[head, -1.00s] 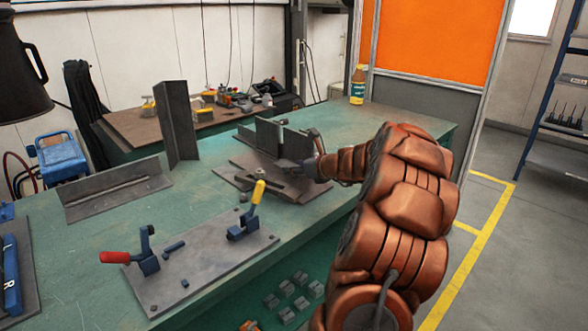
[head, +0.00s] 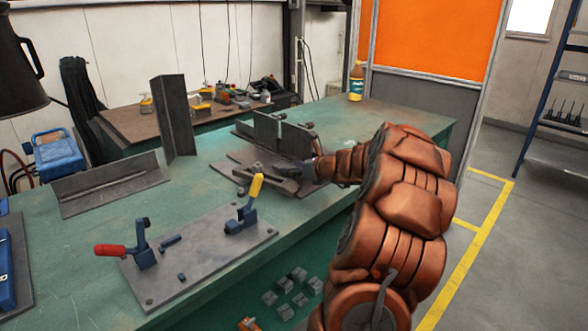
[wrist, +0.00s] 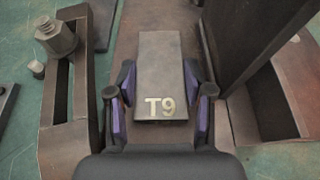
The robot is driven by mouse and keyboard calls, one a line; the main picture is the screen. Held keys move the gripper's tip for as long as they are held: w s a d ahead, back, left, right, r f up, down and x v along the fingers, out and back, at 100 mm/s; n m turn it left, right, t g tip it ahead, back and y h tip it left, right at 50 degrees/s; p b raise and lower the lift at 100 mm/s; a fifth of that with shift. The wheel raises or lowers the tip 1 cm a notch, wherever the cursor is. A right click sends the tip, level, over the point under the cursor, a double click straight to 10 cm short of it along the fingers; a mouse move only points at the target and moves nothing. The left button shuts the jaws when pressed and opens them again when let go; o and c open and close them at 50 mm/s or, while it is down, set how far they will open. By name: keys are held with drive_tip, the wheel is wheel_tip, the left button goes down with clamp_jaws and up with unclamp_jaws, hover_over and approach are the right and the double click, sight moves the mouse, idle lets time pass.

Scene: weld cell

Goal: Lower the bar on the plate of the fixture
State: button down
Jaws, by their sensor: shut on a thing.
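The bar (wrist: 160,55) is a flat grey block marked "T9". In the wrist view my gripper (wrist: 158,82) is shut on it, with a purple-padded finger against each long side. In the head view my gripper (head: 308,171) is low over the brown-grey plate of the fixture (head: 228,168) on the green bench; the bar is hard to make out there. The plate (wrist: 130,22) also shows under and around the bar in the wrist view. The bar's underside is hidden, so I cannot tell whether it touches the plate.
A slotted clamp strap with a nut (wrist: 58,38) stands left of the bar. A tall dark upright (wrist: 250,40) stands close on its right. Nearer on the bench is a plate with red- and yellow-handled clamps (head: 200,262). A bottle (head: 356,82) stands at the far end.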

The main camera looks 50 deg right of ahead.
drive_tip(key=shift+f, duration=0.35)
idle(0.8)
drive_tip(key=shift+c, duration=1.8)
unclamp_jaws()
drive_tip(key=shift+f, duration=0.1)
drive_tip(key=shift+s, duration=0.1)
drive_tip(key=v, duration=1.2)
